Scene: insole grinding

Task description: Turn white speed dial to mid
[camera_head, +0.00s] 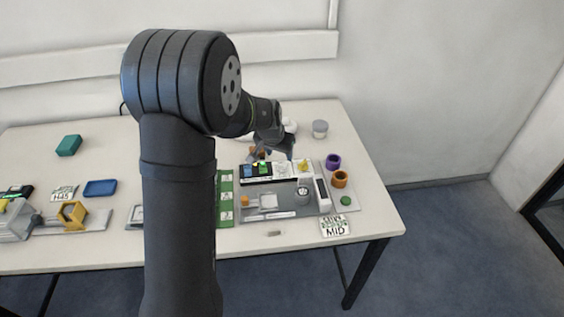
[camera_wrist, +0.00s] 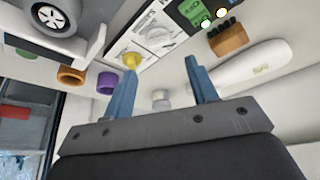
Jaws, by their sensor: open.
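The white speed dial (camera_wrist: 157,34) appears to be the pale round knob on a white control panel (camera_wrist: 116,47) in the wrist view. A yellow knob (camera_wrist: 131,60) is beside it on the same panel. In the head view the panel is small, and the dial (camera_head: 282,169) is hard to make out; its pointer setting cannot be read. My gripper (camera_wrist: 162,66) has its two blue fingers spread, with nothing between them. The fingertips appear near the panel but apart from the dial. A card reading MID (camera_head: 335,227) lies at the table's front right.
A grey machine tray (camera_head: 270,212) with a round wheel (camera_head: 303,192) is in front of the panel. Purple (camera_head: 333,161) and orange (camera_head: 340,179) cups stand right of it. A brown block (camera_wrist: 228,39) and green-lit display (camera_wrist: 195,11) are near the dial. A green strip (camera_head: 226,199) lies left.

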